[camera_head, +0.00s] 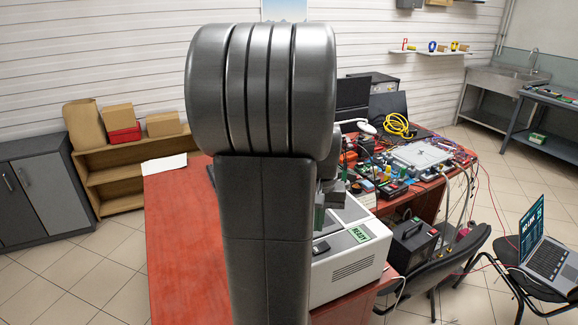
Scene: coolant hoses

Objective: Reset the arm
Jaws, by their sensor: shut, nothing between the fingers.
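My own dark grey arm stands upright in the middle of the head view and blocks much of the scene. A small part of my gripper (333,190) shows past the arm's right edge, above the white machine; it is shut and empty. The rest of it is hidden behind the arm. The white machine (345,275) sits on the red table (175,245), and a green label on it reads READY. Its left part is hidden by my arm. No coolant hose can be made out clearly.
Electronics and cables crowd the table's right part, with a yellow cable coil (398,125) behind. A black chair (450,265) and a laptop (545,250) on another seat stand at right. Shelves with boxes (118,118) are at left. The table's left part is mostly bare.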

